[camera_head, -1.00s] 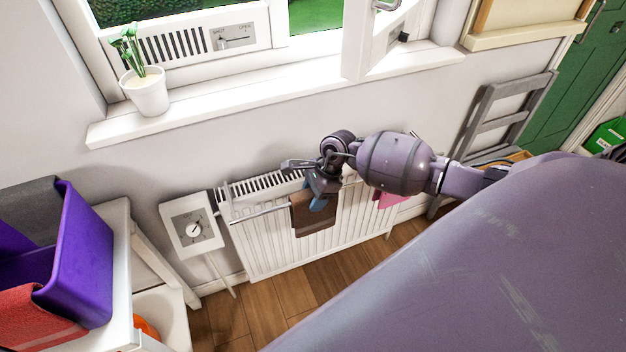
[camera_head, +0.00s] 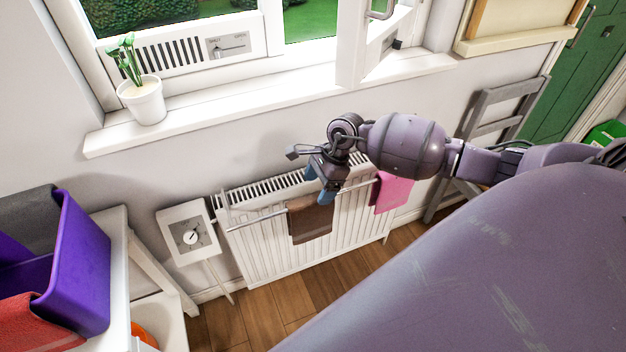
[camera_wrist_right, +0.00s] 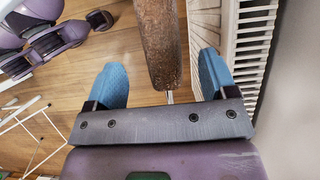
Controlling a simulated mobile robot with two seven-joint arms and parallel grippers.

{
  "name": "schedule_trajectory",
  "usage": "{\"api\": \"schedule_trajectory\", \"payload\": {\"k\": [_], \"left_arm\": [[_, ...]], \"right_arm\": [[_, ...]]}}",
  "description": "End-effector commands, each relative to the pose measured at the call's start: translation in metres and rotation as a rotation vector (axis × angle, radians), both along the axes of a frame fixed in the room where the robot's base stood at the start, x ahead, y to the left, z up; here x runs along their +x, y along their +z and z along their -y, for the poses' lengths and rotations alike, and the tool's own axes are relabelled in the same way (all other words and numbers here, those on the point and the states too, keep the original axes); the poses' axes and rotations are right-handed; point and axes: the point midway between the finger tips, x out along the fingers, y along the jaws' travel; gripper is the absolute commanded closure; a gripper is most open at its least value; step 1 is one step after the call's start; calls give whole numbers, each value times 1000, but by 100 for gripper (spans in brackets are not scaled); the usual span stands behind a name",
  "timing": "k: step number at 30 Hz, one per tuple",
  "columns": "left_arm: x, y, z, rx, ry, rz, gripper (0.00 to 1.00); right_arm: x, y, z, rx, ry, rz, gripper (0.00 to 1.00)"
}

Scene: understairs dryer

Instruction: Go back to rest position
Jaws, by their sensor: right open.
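My right gripper (camera_head: 322,184) is in front of the radiator, above its rail, in the head view. Its blue fingertips stand wide apart in the right wrist view (camera_wrist_right: 166,85), with nothing clamped between them. A brown cloth (camera_head: 311,220) hangs over the rail just below and left of the gripper. In the right wrist view the brown cloth (camera_wrist_right: 157,40) shows edge-on beyond the gap between the fingers, apart from them. My left gripper is not in view.
The white radiator (camera_head: 262,250) also holds a pink cloth (camera_head: 392,192) on its rail. A potted plant (camera_head: 143,103) stands on the windowsill. A purple bin (camera_head: 80,270) with a red cloth (camera_head: 30,325) is at lower left. A grey chair (camera_head: 480,120) stands right of the radiator.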

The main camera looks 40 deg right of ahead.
Motion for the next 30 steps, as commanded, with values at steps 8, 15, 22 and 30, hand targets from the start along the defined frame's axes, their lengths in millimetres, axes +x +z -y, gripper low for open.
{"api": "schedule_trajectory", "payload": {"k": [8, 15, 22, 30], "left_arm": [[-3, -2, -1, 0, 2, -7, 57], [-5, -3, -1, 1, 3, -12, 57], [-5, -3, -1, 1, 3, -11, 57], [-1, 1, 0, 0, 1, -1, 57]], "right_arm": [[-3, 34, 14, -1, -1, 2, 22], [-4, 40, 17, 0, -1, 0, 22], [-11, 34, -2, 88, -41, -12, 22], [-45, 29, -103, 727, -450, -161, 22]]}}
